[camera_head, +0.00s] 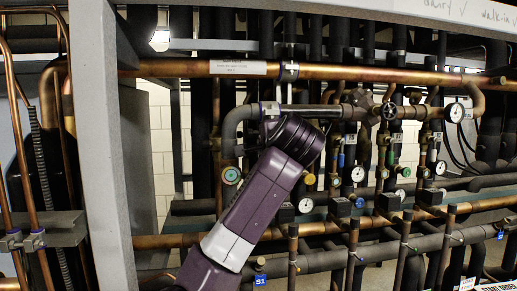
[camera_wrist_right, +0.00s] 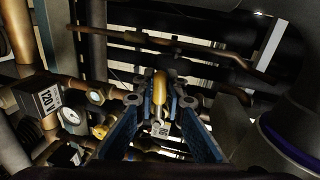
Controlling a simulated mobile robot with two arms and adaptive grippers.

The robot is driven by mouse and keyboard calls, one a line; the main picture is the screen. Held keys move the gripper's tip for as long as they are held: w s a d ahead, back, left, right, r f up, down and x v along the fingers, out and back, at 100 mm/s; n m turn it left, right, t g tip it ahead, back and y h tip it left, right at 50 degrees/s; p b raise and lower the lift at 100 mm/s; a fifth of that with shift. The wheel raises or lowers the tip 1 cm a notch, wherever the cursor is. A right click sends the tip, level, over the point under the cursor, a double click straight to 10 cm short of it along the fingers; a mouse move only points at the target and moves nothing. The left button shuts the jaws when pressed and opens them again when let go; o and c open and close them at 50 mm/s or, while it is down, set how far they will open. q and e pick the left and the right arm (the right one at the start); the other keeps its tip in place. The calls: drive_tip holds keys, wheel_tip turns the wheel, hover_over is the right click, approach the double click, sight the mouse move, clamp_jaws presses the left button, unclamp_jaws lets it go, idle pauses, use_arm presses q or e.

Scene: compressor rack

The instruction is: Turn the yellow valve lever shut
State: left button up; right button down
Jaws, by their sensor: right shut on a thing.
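The yellow valve lever (camera_wrist_right: 160,88) shows in the right wrist view as a narrow yellow bar, with a small printed tag below it. My right gripper (camera_wrist_right: 160,101) has one blue-sided finger on each side of the lever, and it is shut on it. In the head view the purple arm (camera_head: 262,195) reaches up to the pipes, and its gripper is hidden behind the wrist. My left gripper is in neither view.
A copper pipe (camera_head: 400,75) runs across the top of the rack. A grey upright post (camera_head: 112,150) stands at left.

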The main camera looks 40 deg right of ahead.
drive_tip(key=shift+r+m, duration=0.3)
drive_tip(key=shift+m, duration=0.1)
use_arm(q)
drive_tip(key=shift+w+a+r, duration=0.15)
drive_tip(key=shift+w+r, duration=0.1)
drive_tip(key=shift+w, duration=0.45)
use_arm(e)
drive_tip(key=c, duration=2)
unclamp_jaws()
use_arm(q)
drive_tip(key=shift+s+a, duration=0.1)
use_arm(e)
drive_tip(key=shift+o, duration=0.2)
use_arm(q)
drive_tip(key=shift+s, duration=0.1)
